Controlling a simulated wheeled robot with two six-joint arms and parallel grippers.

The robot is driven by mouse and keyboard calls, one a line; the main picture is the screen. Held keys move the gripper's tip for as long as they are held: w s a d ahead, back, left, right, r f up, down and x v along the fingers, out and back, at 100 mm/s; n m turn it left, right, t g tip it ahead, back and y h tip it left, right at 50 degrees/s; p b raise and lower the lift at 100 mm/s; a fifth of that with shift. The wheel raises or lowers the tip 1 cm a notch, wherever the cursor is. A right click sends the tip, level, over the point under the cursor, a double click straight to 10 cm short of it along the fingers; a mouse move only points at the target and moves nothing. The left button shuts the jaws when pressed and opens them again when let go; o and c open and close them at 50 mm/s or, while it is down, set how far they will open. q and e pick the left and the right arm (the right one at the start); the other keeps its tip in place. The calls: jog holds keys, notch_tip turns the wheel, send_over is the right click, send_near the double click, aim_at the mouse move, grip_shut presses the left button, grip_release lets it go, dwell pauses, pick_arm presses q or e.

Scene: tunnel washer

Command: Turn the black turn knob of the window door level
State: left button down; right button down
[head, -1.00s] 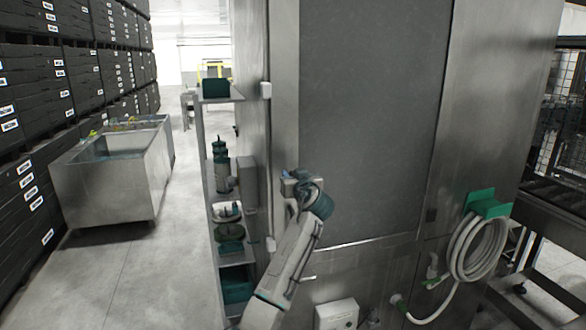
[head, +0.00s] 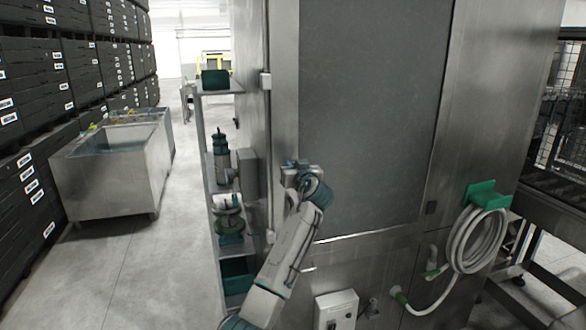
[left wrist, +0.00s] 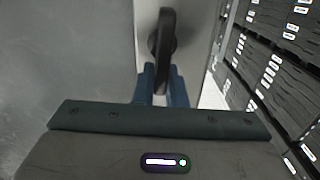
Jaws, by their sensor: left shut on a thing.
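The window door (head: 373,120) is a large grey panel in a steel frame in the head view. My left gripper (head: 296,166) is at the left edge of the door. In the left wrist view, my left gripper (left wrist: 162,88) has its two blue fingers shut on the lower end of the black turn knob (left wrist: 163,40). The knob stands upright in that view, with its upper part rounded. In the head view the knob is hidden behind my gripper and wrist. My right gripper is not in view.
A narrow shelf (head: 222,190) with green bottles and hoses stands left of the door. A coiled hose (head: 478,240) on a green holder hangs at right. A steel tub (head: 110,170) and stacked black crates (head: 30,100) stand farther left. The aisle floor (head: 150,270) is clear.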

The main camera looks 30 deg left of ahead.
pick_arm(q)
jog(key=shift+w+d+f+m+b, duration=0.1)
jog(key=shift+m+b, duration=0.25)
jog(key=shift+m, duration=0.15)
jog(key=shift+w+d+f+m+b, duration=0.1)
jog(key=shift+m+b, duration=0.25)
jog(key=shift+m, duration=0.15)
jog(key=shift+w+d+f+m, duration=0.25)
jog(key=shift+f+m, duration=0.15)
jog(key=shift+m, duration=2.15)
jog(key=shift+w+d+f+m, duration=0.2)
jog(key=shift+w+f+m, duration=0.15)
jog(key=shift+m, duration=2.15)
jog(key=shift+w+d+f+m, duration=0.2)
jog(key=shift+f+m, duration=0.25)
jog(key=shift+m, duration=2.1)
jog(key=c, duration=1.5)
grip_release()
